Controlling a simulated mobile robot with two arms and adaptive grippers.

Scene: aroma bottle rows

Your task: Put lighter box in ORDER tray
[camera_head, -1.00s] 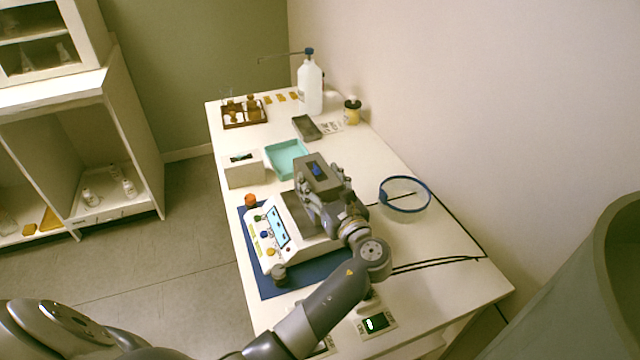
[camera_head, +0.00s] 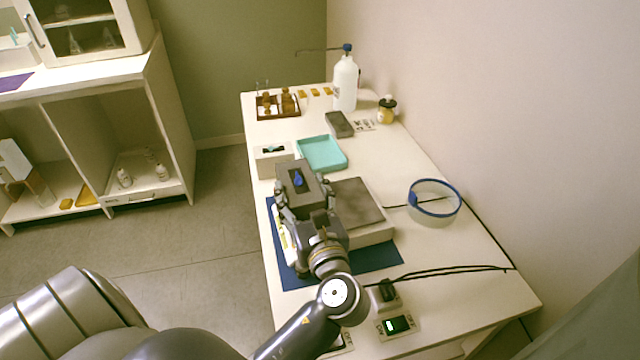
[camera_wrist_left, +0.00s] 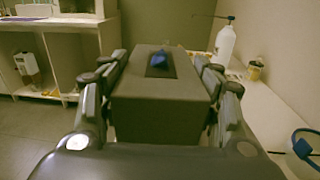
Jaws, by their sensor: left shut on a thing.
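My left gripper (camera_head: 303,201) is shut on a dark grey box (camera_head: 291,178) with a blue drop-shaped mark on its top. In the left wrist view the same box (camera_wrist_left: 160,98) sits between both fingers. The gripper holds it above the blue mat and in front of the white box. A teal tray (camera_head: 343,165) lies flat and empty beyond it, to the right. A second grey tray or block (camera_head: 339,124) lies farther back beside a printed label. I cannot read which tray is ORDER. My right gripper is not in view.
A white device with a grey plate (camera_head: 355,203) stands on the blue mat (camera_head: 380,258), partly behind my arm. A white open box (camera_head: 268,160) is left of the teal tray. A blue-rimmed round container (camera_head: 434,207), a white bottle (camera_head: 345,84) and a brown rack (camera_head: 262,115) stand around.

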